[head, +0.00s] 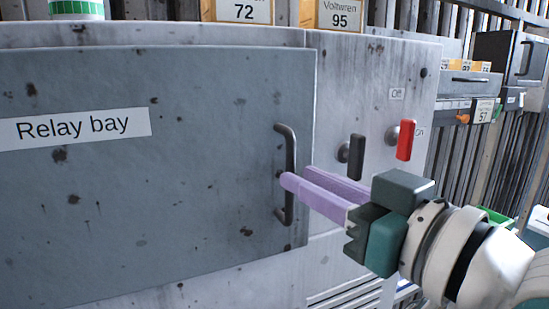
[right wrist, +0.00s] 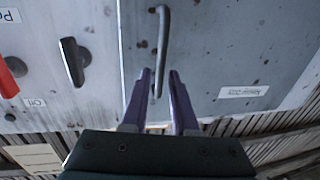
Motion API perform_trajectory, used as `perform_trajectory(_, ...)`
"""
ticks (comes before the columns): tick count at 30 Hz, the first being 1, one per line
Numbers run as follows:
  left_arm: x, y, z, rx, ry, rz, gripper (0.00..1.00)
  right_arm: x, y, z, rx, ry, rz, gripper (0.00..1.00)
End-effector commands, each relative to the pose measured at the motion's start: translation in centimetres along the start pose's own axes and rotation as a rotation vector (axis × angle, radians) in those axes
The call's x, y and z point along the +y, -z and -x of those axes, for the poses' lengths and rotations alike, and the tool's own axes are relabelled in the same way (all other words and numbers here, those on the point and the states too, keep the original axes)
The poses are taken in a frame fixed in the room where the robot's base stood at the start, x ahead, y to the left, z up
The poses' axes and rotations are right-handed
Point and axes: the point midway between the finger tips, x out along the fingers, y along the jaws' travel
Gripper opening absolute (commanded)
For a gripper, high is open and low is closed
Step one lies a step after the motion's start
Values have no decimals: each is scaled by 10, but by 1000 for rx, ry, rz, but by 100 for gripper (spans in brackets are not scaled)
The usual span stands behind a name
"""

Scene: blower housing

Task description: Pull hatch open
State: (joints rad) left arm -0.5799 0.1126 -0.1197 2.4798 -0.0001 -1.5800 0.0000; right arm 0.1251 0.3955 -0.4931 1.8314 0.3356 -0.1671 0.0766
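The hatch (head: 190,200) is a large grey, rust-spotted panel labelled "Relay bay" on the cabinet front. It looks closed against the cabinet, and it also shows in the right wrist view (right wrist: 225,60). Its dark upright bar handle (head: 291,150) is near its right edge; the handle shows in the right wrist view (right wrist: 163,38) too. My right gripper (head: 298,177) has two purple fingers, which stand apart at the handle. In the right wrist view the bar lies between the fingertips (right wrist: 161,75), with gaps visible. I cannot tell whether either finger touches it. My left gripper is out of view.
Right of the hatch, the cabinet (head: 345,90) carries a black lever (head: 356,157) and a red lever (head: 405,140), close to my right gripper. Numbered orange boxes (head: 340,14) stand on top. Shelving and a grey drawer unit (head: 468,82) are at the far right.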

Motion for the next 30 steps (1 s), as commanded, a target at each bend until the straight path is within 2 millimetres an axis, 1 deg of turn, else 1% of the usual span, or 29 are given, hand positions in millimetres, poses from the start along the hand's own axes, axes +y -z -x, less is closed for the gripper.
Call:
perform_trajectory(1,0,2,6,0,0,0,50,0,4,-9,0,0,-1,27)
perform_trajectory(3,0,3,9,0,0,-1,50,-1,3,-18,0,1,0,27)
perform_trajectory(9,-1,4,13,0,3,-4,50,0,0,-35,-1,0,0,27)
perform_trajectory(13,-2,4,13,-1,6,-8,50,0,0,-38,-2,0,1,27)
perform_trajectory(20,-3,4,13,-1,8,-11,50,0,-1,-38,-1,0,1,27)
perform_trajectory(27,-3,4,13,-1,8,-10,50,0,-1,-38,-2,0,0,0)
perform_trajectory(30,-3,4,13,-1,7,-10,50,0,-1,-38,-2,0,0,0)
